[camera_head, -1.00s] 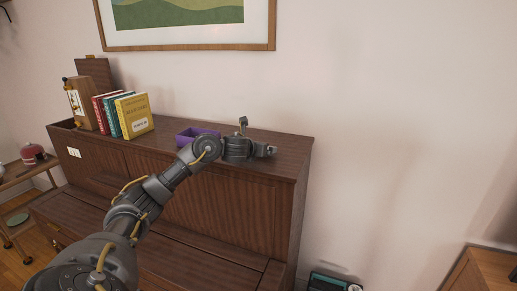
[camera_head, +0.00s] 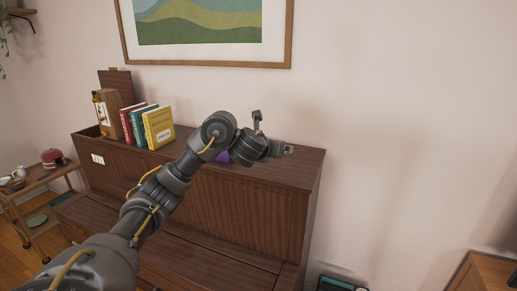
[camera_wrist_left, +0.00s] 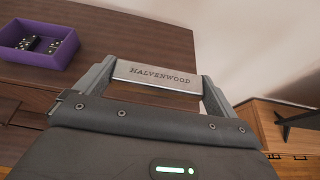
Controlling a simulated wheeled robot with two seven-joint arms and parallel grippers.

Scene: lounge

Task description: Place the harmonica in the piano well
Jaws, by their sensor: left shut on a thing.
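The harmonica (camera_wrist_left: 153,75), a silver bar lettered HALVENWOOD, lies across my left gripper (camera_wrist_left: 155,88), shut on it between both fingers. In the head view my left gripper (camera_head: 284,150) is over the right part of the piano top; the harmonica cannot be made out there. The brown upright piano (camera_head: 250,205) stands against the wall. Its well (camera_head: 88,132) shows as a dark opening at the left end of the top, with a raised lid panel (camera_head: 113,76) behind. The well's inside is mostly hidden. My right gripper is not in view.
A wooden clock-like box (camera_head: 106,112) and red, teal and yellow books (camera_head: 159,128) stand beside the well. A purple tray (camera_wrist_left: 64,57) with dominoes sits on the piano top, mostly behind my arm in the head view. A trolley (camera_head: 45,180) is at left.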

